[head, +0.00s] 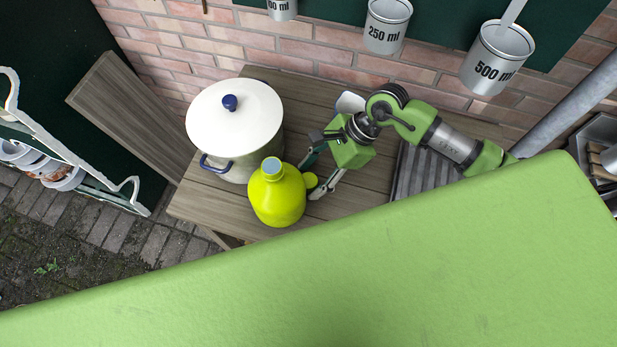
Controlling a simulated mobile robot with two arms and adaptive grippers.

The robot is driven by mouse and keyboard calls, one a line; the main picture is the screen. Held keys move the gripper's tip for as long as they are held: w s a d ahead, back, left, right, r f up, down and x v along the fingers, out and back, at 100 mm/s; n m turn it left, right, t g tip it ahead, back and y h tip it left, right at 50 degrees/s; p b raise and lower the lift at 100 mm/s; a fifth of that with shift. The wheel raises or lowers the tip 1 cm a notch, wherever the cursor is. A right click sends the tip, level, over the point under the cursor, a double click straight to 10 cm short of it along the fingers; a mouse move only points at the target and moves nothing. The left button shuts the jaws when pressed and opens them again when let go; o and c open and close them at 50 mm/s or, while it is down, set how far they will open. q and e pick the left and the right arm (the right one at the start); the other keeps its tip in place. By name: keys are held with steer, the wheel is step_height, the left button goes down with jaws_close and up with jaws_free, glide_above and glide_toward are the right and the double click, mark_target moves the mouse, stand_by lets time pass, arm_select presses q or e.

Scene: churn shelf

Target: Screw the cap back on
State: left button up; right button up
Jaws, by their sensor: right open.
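A yellow bottle (277,200) stands upright near the front edge of the wooden table. Its round top (271,166) looks pale blue-grey; I cannot tell whether that is an open mouth or a lid. My left gripper is out of view.
A white pot (233,120) with blue handles stands left of and behind the bottle on the table (340,205). A grey ribbed surface (420,172) lies under my right arm. Measuring cups (387,25) hang along the brick wall.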

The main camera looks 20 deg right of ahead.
mark_target(313, 179)
steer(key=c, duration=0.8)
steer(key=shift+r, duration=0.15)
step_height(313, 179, up, 18)
steer(key=b, duration=0.3)
stand_by(0.3)
